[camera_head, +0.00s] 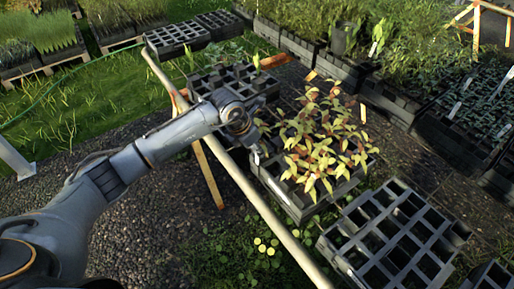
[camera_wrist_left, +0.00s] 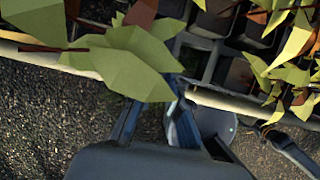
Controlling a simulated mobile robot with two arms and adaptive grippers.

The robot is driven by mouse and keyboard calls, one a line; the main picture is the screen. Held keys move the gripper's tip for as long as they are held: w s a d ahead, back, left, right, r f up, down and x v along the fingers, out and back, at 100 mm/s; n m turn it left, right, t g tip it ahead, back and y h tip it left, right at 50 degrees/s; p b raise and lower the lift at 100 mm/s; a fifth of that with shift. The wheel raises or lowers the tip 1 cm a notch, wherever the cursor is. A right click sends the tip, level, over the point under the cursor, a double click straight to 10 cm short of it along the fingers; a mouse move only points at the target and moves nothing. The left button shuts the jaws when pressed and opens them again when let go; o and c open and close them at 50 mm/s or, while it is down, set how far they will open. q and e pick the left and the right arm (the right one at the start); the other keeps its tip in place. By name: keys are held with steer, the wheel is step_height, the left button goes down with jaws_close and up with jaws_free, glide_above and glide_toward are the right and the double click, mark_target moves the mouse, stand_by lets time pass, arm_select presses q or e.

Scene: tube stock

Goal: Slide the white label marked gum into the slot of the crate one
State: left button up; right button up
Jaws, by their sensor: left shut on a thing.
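My left gripper (camera_head: 256,154) is at the near left edge of a black crate (camera_head: 299,209) full of yellow-green, reddish-stemmed seedlings (camera_head: 322,140). It is shut on a small pale piece at its tips, which looks like the white label; its marking cannot be read. In the left wrist view the gripper's fingers (camera_wrist_left: 155,118) are partly covered by a large green leaf (camera_wrist_left: 125,62), so the held piece is hidden there. The crate's slot cannot be made out, and no crate marking is readable. My right gripper is not in view.
A pale wooden rail (camera_head: 262,205) runs diagonally beneath my left arm, in front of the crates. A white label (camera_head: 363,112) stands upright at the seedlings' right. Gravel lies at left.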

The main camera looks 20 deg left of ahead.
arm_select(q)
steer(key=shift+f+b, duration=0.25)
steer(key=shift+b, duration=0.1)
steer(key=o, duration=0.7)
steer(key=shift+o, duration=0.2)
steer(key=shift+r, duration=0.1)
steer(key=v, duration=1.2)
